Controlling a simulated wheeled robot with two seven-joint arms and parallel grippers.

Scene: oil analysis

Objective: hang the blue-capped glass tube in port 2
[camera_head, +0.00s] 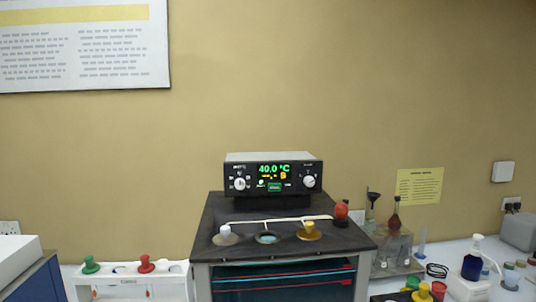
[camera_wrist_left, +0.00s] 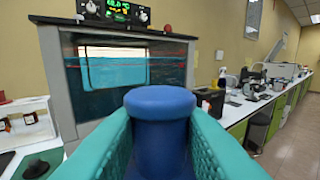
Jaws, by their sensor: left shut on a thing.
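My left gripper (camera_wrist_left: 161,125) is shut on the blue cap (camera_wrist_left: 160,105) in the left wrist view, with a teal finger on each side. The glass tube below the cap is hidden. The bath (camera_head: 212,212) stands in the middle of the head view, and its glass front (camera_wrist_left: 160,68) is ahead of the cap in the wrist view. Its dark lid has three places in a row: a whitish stopper (camera_head: 225,236) at left, an open ring (camera_head: 266,238) in the middle and a yellow cap (camera_head: 309,231) at right. No port numbers are readable. Neither gripper shows in the head view.
A controller (camera_head: 273,174) reading 40.0 °C stands at the bath's back. A red-topped item (camera_head: 341,210) is at the lid's right edge. A white rack (camera_head: 120,284) with green and red caps is at left. Glassware and bottles (camera_head: 472,262) crowd the right bench.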

